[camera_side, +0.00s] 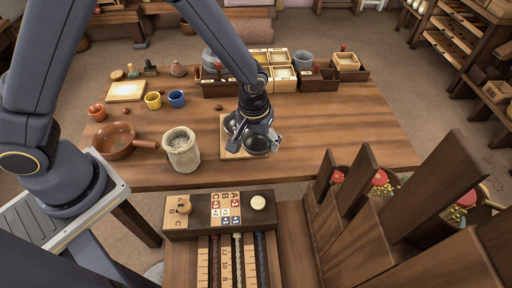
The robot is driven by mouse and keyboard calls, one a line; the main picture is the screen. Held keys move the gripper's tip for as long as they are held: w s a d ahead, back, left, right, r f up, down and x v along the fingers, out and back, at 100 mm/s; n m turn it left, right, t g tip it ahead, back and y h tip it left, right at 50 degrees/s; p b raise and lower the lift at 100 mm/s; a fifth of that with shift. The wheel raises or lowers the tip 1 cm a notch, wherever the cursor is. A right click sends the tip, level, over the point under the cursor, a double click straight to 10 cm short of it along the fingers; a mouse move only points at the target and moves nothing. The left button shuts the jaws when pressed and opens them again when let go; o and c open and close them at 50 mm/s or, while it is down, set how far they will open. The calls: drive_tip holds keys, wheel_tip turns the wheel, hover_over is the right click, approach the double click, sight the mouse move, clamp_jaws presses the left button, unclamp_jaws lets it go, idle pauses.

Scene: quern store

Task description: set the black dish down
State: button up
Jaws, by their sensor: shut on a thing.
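The black dish (257,144) is a small dark round bowl at the middle of the wooden table, over a light wooden board (232,154). My gripper (262,133) points down at it and is shut on it. The fingers hide part of the dish. I cannot tell whether its underside touches the board or hangs just above it. A second dark rounded shape (231,123) shows beside my gripper on the left, partly hidden.
A grey-white pot (181,150) and a brown pan (117,141) stand to the left. Wooden boxes (284,79) line the back. A game tray (222,212) lies in front. The table (345,140) is clear to the right.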

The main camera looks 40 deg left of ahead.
drive_tip(key=r, duration=0.3)
drive_tip(key=a+r, duration=0.1)
drive_tip(key=r, duration=0.1)
drive_tip(key=shift+s, duration=0.15)
drive_tip(key=s+a+n+g+y, duration=0.1)
drive_tip(key=s+a+n, duration=0.2)
drive_tip(key=a+n, duration=0.9)
drive_tip(key=s+a+n+g, duration=0.2)
drive_tip(key=s+a+n, duration=0.6)
drive_tip(key=s+a, duration=0.5)
hover_over(184, 126)
drive_tip(key=shift+t, duration=0.3)
drive_tip(key=f, duration=1.4)
drive_tip(key=shift+d+f, duration=0.4)
drive_tip(key=shift+w+f, duration=0.1)
drive_tip(key=shift+f, duration=1.55)
drive_tip(key=shift+f, duration=0.1)
